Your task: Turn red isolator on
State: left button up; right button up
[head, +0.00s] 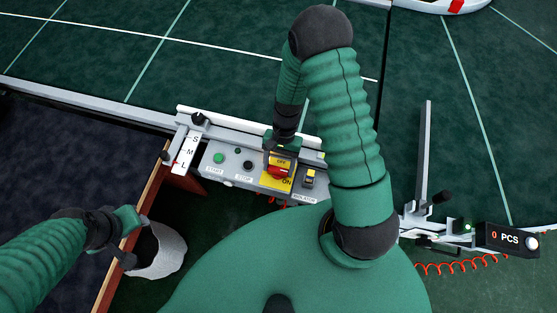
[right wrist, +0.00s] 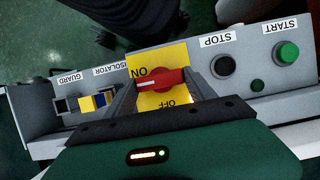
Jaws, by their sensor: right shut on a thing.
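The red isolator knob (head: 279,173) sits on a yellow plate with OFF and ON labels, on the grey control panel. In the right wrist view the red knob (right wrist: 158,82) lies roughly level across the picture, its white mark at its left end, near the ON label. My right gripper (right wrist: 161,86) has one finger on each side of the knob and is shut on it. In the head view my right gripper (head: 279,155) reaches down onto the plate and partly hides it. My left gripper (head: 128,262) hangs at the left by a pale bin; its finger gap is unclear.
A green START button (head: 218,158) and a black STOP button (head: 248,165) are left of the isolator. A grey bin (head: 163,250) stands below the panel.

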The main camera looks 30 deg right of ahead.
dwell(0.4)
jog(key=o, duration=1.4)
jog(key=v, duration=1.6)
jog(key=shift+r, duration=0.35)
